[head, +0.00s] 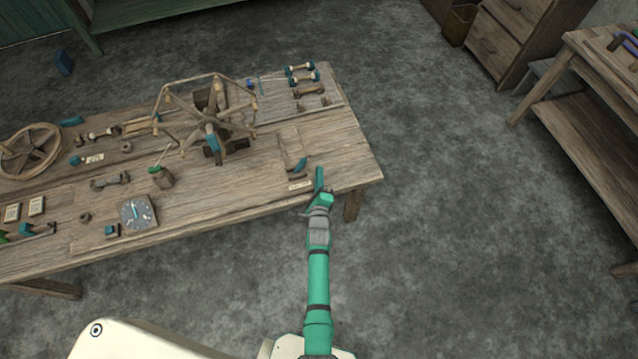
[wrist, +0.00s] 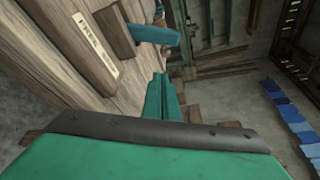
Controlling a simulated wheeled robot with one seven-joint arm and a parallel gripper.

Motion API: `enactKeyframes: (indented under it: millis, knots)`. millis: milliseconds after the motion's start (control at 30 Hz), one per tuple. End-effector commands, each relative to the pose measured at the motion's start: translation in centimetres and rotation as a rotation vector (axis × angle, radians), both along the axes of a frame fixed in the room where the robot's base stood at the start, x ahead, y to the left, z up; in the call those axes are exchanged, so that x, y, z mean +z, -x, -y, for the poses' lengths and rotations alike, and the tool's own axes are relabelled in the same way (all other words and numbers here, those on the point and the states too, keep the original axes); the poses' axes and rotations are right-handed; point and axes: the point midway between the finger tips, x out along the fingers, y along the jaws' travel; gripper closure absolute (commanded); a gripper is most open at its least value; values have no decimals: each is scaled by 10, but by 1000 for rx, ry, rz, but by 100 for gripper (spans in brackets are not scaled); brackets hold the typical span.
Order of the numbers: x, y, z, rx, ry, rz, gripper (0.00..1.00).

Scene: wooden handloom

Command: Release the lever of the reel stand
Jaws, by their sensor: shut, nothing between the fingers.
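A wooden reel stand (head: 226,142) with a spoked reel stands toward the back of the workbench. A teal part (head: 212,139) shows at its front; I cannot tell if that is its lever. Nearer my gripper, a teal handle (head: 299,165) sits on a small wooden fitting at the bench's right end, and it also shows in the wrist view (wrist: 152,35) beside a paper label (wrist: 96,46). My gripper (head: 319,182) is shut and empty at the bench's front right edge, apart from the teal handle. In the wrist view its teal fingers (wrist: 162,98) are together.
The workbench (head: 230,196) also carries a wheel (head: 30,150), a round dial (head: 137,212), a small pot (head: 161,177) and several spools at the back right (head: 303,77). The floor (head: 455,220) right of the bench is clear. A shelf unit (head: 590,125) stands at the far right.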

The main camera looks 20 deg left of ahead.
Motion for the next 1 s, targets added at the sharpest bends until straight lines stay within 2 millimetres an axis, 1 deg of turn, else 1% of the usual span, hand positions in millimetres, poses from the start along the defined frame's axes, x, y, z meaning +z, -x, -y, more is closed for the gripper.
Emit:
enactKeyframes:
  millis: [33,100,367,667,1000]
  knots:
    - [-1,-6,-3,1,0,-1,100]
    - [-1,-11,-4,0,0,0,100]
    - [-4,-27,-10,3,0,-1,100]
    - [0,-21,-16,0,-1,1,100]
    - [6,-14,-26,1,-2,-1,100]
